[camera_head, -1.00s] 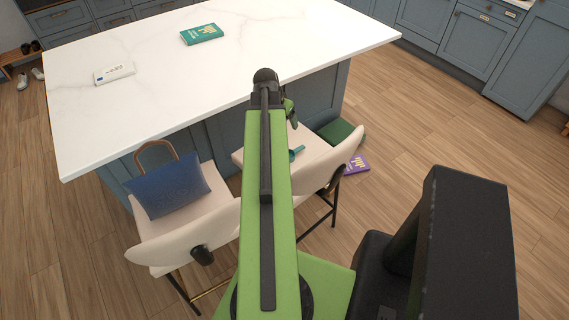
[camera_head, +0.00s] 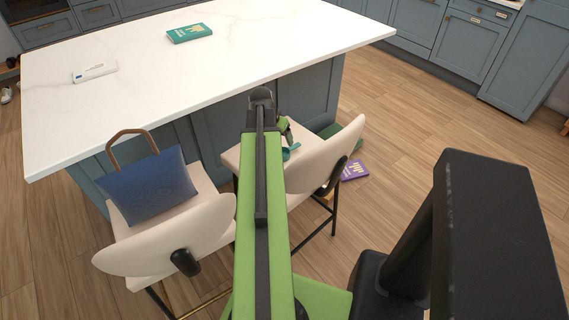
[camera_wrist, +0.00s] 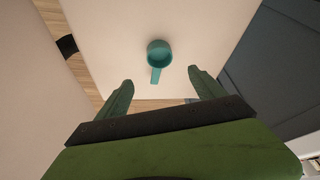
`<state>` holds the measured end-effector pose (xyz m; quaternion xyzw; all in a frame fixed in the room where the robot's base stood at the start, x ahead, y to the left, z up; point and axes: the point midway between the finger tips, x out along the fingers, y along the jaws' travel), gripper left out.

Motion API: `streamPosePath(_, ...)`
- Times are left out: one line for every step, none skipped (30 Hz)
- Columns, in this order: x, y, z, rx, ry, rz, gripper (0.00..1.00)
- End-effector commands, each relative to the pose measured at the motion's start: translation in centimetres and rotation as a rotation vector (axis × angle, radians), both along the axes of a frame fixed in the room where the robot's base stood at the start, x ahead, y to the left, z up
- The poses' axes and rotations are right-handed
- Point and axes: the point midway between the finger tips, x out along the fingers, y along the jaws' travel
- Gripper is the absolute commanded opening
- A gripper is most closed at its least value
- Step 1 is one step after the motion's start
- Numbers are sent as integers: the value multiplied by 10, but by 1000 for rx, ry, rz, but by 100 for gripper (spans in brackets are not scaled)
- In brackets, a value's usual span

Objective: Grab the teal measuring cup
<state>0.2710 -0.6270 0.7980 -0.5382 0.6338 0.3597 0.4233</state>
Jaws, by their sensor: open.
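The teal measuring cup (camera_wrist: 158,52) rests on the pale seat of a chair in the wrist view. Its round bowl lies away from my gripper and its handle points toward the gap between the fingers. My gripper (camera_wrist: 160,88) is open and empty, with one green finger on each side of that gap. The cup's bowl lies beyond the fingertips. In the head view a small part of the teal cup (camera_head: 291,151) shows on the right chair's seat, beside my gripper (camera_head: 286,128). My arm hides part of that seat.
The right chair's backrest (camera_head: 326,155) rises close to the cup. The left chair (camera_head: 170,245) holds a blue bag (camera_head: 148,186). The white island top (camera_head: 200,75) overhangs behind the seats, with a teal book (camera_head: 189,33) on it. A purple book (camera_head: 354,170) lies on the floor.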

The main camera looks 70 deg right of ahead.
Motion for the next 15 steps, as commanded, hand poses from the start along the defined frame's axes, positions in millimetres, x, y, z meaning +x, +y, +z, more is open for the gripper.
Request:
streamPosePath(-1,-6,-22,0,0,-1,78)
streamPosePath(-1,-8,-28,0,-1,-2,78)
streamPosePath(-2,-12,-36,0,-1,-2,78)
streamPosePath(-2,-14,-42,0,-1,-2,78)
streamPosePath(-3,-16,-47,0,-1,-2,78)
streamPosePath(-3,-19,-52,0,-1,-2,78)
streamPosePath(-3,-20,-55,0,-1,-2,78)
streamPosePath(-3,-21,-56,0,-1,-2,78)
streamPosePath(-4,-22,-57,0,0,-1,78)
streamPosePath(-4,-22,-56,0,0,-1,78)
streamPosePath(-4,-22,-55,0,0,-1,78)
streamPosePath(-4,-22,-55,0,0,-1,78)
streamPosePath(-4,-22,-55,0,0,-1,78)
streamPosePath(-4,-23,-57,0,0,-1,78)
streamPosePath(-4,-24,-60,0,0,-1,78)
